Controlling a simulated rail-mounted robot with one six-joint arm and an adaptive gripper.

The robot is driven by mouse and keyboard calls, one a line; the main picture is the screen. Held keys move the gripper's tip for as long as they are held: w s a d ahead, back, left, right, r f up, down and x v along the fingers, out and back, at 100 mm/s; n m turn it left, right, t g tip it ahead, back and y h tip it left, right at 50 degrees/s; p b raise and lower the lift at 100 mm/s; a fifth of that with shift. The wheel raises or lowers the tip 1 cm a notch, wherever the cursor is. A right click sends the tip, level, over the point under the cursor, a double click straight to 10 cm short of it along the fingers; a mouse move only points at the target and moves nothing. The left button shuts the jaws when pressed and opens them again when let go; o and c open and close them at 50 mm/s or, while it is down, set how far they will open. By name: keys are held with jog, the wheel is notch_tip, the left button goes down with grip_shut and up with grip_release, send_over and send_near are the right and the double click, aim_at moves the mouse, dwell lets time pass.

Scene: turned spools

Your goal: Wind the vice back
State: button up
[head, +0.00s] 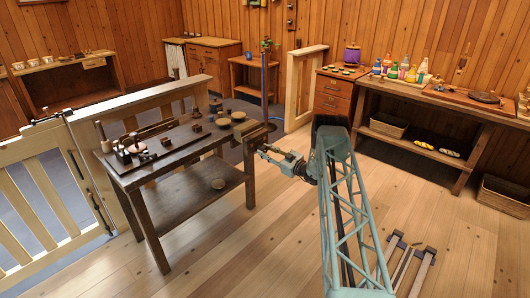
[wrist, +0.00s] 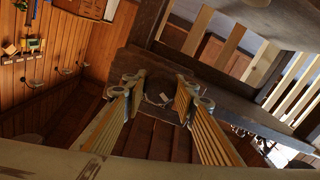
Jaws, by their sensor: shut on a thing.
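The vice (head: 256,134) is at the right end of the dark workbench (head: 172,150); its wooden jaw shows just above and behind my gripper. My gripper (head: 266,152) reaches in from the right, at the vice's front side. In the wrist view my gripper (wrist: 158,90) has its two fingers on either side of a small part at the vice's dark front face, and is shut on it. This appears to be the vice handle, but it is small and dark, and most of it is hidden by the fingers. How far the vice jaws stand apart cannot be told.
The bench top holds a tool stand, wooden blocks and round dishes (head: 238,116). A pale slatted fence (head: 40,190) runs along the left. A table with paint bottles (head: 410,74) stands at the right. Clamps (head: 405,262) lie on the floor; the floor between is clear.

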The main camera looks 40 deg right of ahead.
jog(key=o, duration=0.9)
jog(key=shift+w+a, duration=0.15)
jog(key=shift+r, duration=4.95)
